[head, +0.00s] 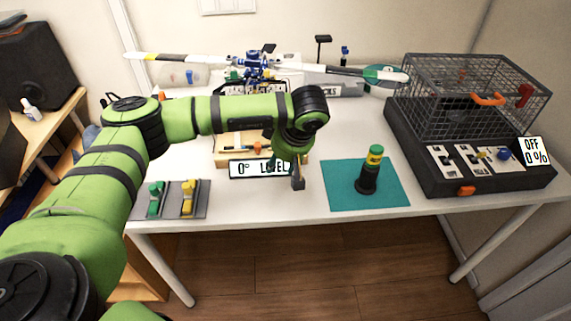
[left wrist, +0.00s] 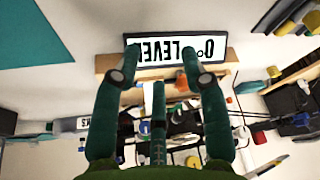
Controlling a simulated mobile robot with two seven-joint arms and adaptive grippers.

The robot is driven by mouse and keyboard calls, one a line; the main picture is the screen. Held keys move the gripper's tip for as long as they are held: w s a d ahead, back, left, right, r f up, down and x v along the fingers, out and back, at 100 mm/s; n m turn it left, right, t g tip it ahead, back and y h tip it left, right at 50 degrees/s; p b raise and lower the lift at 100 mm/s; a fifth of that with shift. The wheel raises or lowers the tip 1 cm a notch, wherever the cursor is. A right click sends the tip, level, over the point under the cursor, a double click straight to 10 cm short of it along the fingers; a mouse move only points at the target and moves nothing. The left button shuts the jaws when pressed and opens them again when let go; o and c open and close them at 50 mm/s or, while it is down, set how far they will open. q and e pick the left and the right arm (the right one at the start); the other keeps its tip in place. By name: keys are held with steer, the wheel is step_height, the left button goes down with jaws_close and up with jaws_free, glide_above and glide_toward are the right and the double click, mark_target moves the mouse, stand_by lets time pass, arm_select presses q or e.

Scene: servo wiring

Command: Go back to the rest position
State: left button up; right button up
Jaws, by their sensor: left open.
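My left arm reaches in from the left of the head view, over the white table (head: 228,208). Its gripper (head: 292,172) hangs above the table beside the right end of the level display (head: 252,168), which reads "0° LEVEL", and partly hides it. In the left wrist view the fingers of the left gripper (left wrist: 157,68) are spread apart with nothing held between them. The level display (left wrist: 172,49) appears upside down beyond the fingertips, with the wooden stand (left wrist: 226,58) by it. My right gripper is in neither view.
A black bottle-like tool with a green and yellow top (head: 368,175) stands on a teal mat (head: 338,192). A wire cage (head: 455,95) on a black control base stands at right. Green and yellow parts lie on a grey pad (head: 171,205) at left. A helicopter rotor (head: 215,60) spans the back.

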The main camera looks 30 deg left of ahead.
arm_select(q)
steer(key=shift+s+d, duration=0.4)
steer(key=shift+d, duration=0.4)
